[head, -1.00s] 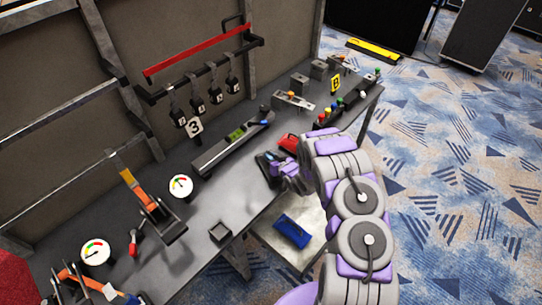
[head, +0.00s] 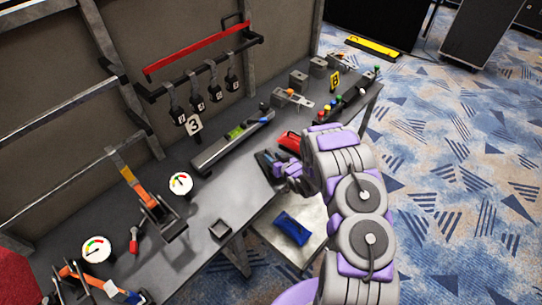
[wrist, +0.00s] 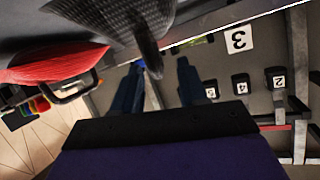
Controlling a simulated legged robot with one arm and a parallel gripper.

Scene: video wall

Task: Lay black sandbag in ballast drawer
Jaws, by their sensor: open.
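My gripper (head: 266,162) is over the bench's front edge in the head view, and its fingers (wrist: 158,88) are apart in the wrist view. The black sandbag (wrist: 125,15) is a dark textured shape at the top of the wrist view. A dark strap-like part of it hangs toward the space between the fingertips; I cannot tell whether it touches them. In the head view the bag cannot be told apart from the dark fingers. The pale open drawer (head: 265,232) sits below the bench edge, with a blue sandbag (head: 292,228) lying in it.
A red bag (head: 289,142) with a black handle lies just beyond my gripper; it also shows in the wrist view (wrist: 60,65). Patterned carpet lies open to the right.

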